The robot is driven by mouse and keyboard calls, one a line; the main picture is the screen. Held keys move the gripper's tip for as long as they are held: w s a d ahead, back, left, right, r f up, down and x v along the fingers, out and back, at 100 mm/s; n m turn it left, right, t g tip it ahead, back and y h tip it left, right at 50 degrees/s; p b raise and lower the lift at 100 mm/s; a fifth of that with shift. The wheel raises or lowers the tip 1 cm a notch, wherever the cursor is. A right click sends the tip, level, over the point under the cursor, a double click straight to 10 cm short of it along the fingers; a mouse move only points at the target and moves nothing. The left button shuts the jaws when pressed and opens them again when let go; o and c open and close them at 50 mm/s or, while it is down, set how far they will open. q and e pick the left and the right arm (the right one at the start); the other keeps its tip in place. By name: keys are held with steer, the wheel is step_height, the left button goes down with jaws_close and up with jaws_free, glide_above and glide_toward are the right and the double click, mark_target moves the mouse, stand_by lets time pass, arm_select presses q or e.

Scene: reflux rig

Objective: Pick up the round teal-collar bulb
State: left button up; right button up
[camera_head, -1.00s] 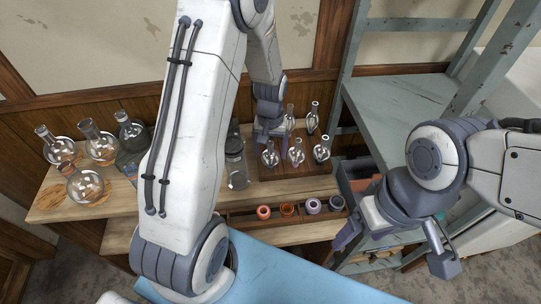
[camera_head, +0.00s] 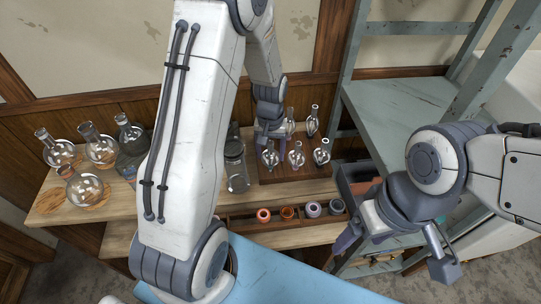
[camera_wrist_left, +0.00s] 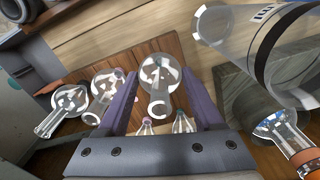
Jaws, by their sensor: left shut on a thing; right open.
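My left gripper (camera_head: 268,132) is down at the back left of a dark wooden rack (camera_head: 262,176) of clear glass bulbs. In the left wrist view its two purple fingers (camera_wrist_left: 160,88) are shut on a round glass bulb (camera_wrist_left: 158,74), whose neck points toward the camera. I cannot make out a teal collar on it. Other bulbs stand around it in the rack, such as one at the front left (camera_head: 270,157) and one at the right (camera_head: 321,155). My right gripper (camera_head: 397,252) is open and empty, at the right in front of the grey-green shelf.
Several large round flasks (camera_head: 101,152) stand on the wooden bench's left. A glass jar (camera_head: 236,172) stands close to the rack's left side. A trough holding coloured rings (camera_head: 287,212) runs along the front. The shelf unit (camera_head: 395,105) bounds the right.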

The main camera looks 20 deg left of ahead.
arm_select(q)
steer(key=r, duration=0.3)
steer(key=shift+d+b, duration=0.3)
steer(key=s+d+r, duration=0.1)
steer(key=d+r, duration=0.2)
steer(key=d, duration=0.2)
steer(key=s+d+r+b, duration=0.1)
steer(key=d+r, duration=0.2)
steer(key=d, duration=0.3)
steer(key=shift+s+r, duration=0.3)
steer(key=shift+a, duration=0.1)
steer(key=n+p, duration=0.5)
steer(key=p, duration=0.9)
glide_toward(272, 143)
steer(key=w+a+r, duration=0.3)
steer(key=a, duration=0.4)
steer(key=w+a+r, duration=0.3)
steer(key=a, duration=0.3)
steer(key=s+a+n+p, duration=0.1)
steer(key=a, duration=0.7)
steer(key=shift+s+a+f+p, duration=0.2)
steer(key=shift+a+p, duration=0.05)
steer(key=shift+p, duration=0.1)
